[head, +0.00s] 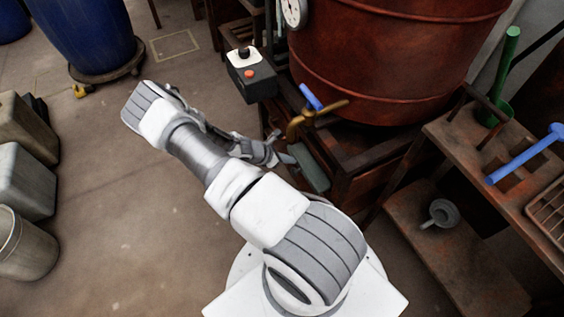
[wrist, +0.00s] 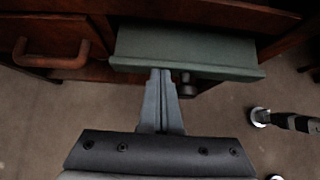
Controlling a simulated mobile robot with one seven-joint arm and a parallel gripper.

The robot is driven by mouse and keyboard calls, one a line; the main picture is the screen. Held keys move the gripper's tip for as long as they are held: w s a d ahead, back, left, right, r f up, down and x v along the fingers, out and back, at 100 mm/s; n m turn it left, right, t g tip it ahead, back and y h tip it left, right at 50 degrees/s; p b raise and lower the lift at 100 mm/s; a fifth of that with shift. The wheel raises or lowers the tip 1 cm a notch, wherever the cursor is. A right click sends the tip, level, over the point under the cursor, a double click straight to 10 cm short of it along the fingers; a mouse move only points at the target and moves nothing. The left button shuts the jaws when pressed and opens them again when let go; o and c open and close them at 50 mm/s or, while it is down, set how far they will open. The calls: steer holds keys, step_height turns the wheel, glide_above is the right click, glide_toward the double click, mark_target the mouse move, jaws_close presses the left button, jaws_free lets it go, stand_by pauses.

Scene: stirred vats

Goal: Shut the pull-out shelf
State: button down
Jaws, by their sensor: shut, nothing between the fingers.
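The pull-out shelf (head: 309,168) is a flat grey-green board sticking out of the dark wooden stand below the red vat. In the wrist view the shelf (wrist: 185,48) spans the upper middle, its front edge facing me. A small dark knob (wrist: 187,87) shows at that front edge. My gripper (wrist: 160,73) is shut and empty, its fingertips at the shelf's front edge just left of the knob. I cannot tell whether they touch it. In the head view my gripper (head: 287,159) is at the shelf's left side, partly hidden behind my arm.
The red vat (head: 390,60) with a brass tap (head: 315,117) stands above the shelf. A control box (head: 250,75) is to its left. A drawer with a rusty handle (wrist: 50,58) is left of the shelf. A wooden bench (head: 480,160) stands right. Open floor (head: 120,230) lies left.

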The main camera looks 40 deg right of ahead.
mark_target(309, 155)
steer(key=d, duration=0.2)
steer(key=s+d, duration=0.1)
steer(key=d, duration=0.1)
steer(key=shift+d, duration=0.3)
steer(key=shift+s+d, duration=0.1)
steer(key=shift+d, duration=0.05)
steer(key=shift+s+d+r, duration=0.1)
steer(key=shift+d, duration=0.05)
steer(key=w+a+r+p, duration=0.3)
steer(key=a+r, duration=0.3)
steer(key=a, duration=0.5)
steer(key=shift+a+r, duration=0.25)
steer(key=shift+r, duration=0.15)
steer(key=shift+w, duration=0.1)
